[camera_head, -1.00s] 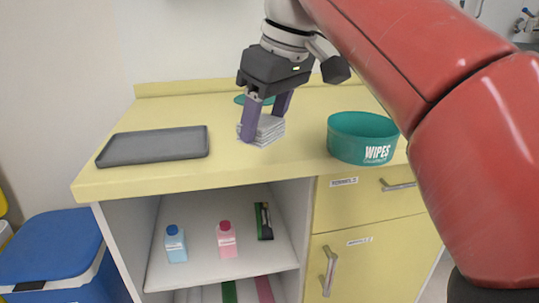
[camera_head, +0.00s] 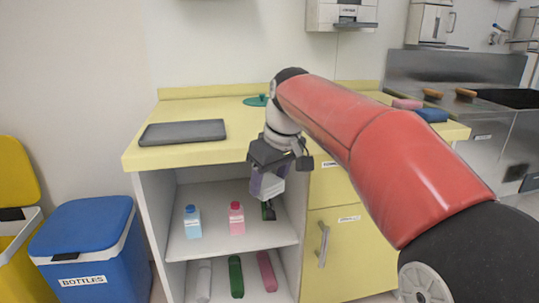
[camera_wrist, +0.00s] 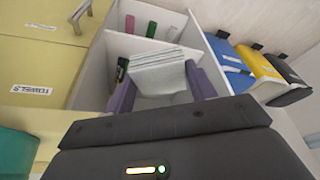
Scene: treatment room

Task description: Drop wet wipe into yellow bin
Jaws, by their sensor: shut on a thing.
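My gripper (camera_head: 268,188) is in front of the cabinet's open shelves, below the counter top's front edge. In the wrist view my gripper (camera_wrist: 162,85) is shut on the wet wipe (camera_wrist: 160,72), a folded, whitish, layered pad between its purple fingers. Only a small pale part of the wipe (camera_head: 273,184) shows in the head view. The yellow bin (camera_head: 22,268) stands at the far left with its lid raised, partly cut off by the frame. The yellow bin (camera_wrist: 262,72) also shows in the wrist view, well apart from my gripper.
A blue bin (camera_head: 92,250) labelled BOTTLES stands between the cabinet and the yellow bin. A black bin (camera_wrist: 292,85) is beyond the yellow one. A dark tray (camera_head: 182,132) lies on the counter. Blue (camera_head: 192,222) and pink (camera_head: 236,219) bottles stand on the shelf.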

